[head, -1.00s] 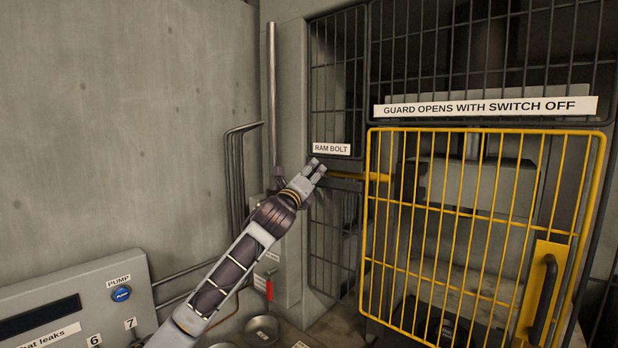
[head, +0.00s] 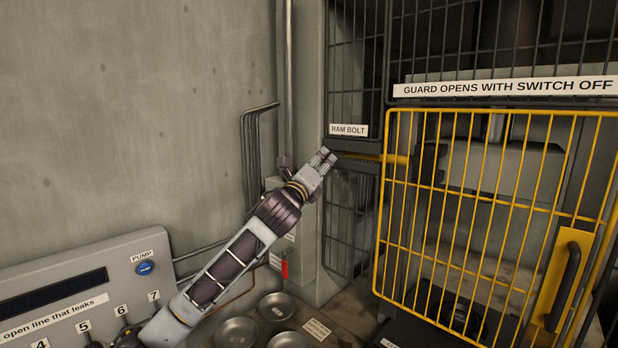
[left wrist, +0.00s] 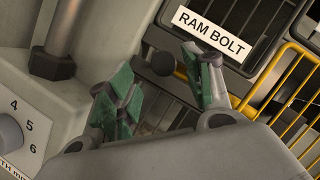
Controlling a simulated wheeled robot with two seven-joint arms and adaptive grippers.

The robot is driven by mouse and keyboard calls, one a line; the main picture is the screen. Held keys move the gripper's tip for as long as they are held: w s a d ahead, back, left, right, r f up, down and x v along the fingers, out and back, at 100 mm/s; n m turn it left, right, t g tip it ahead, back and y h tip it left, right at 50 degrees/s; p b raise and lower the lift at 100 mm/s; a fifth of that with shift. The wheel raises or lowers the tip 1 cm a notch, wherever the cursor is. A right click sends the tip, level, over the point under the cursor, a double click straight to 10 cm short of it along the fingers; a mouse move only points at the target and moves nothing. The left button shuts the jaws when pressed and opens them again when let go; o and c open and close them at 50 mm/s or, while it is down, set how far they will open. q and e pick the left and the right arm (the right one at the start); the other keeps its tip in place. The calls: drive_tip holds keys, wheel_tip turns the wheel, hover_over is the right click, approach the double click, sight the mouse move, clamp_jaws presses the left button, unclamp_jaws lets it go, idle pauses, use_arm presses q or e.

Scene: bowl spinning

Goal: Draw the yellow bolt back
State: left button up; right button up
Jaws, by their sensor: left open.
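The yellow bolt (head: 397,160) lies level behind the bars, just below the RAM BOLT label (head: 348,130). Its left part is partly hidden by my gripper and the frame. My left gripper (head: 326,157) is at the bolt's left end, below the label. In the left wrist view my left gripper (left wrist: 158,78) is open, with green finger pads spread apart. A dark round knob (left wrist: 163,63) shows between the fingertips, with a bit of the yellow bolt (left wrist: 181,72) behind it. I cannot tell whether the fingers touch the knob. My right gripper is not in view.
A yellow barred guard (head: 480,200) with a dark handle stands to the right. A grey post (head: 305,70) and thin pipes (head: 250,150) are left of the cage. A control panel (head: 85,285) and several round pans (head: 238,332) lie below.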

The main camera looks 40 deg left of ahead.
use_arm(q)
drive_tip(key=v, duration=0.6)
drive_tip(key=shift+s, duration=0.25)
idle(0.3)
idle(0.5)
drive_tip(key=shift+f, duration=0.1)
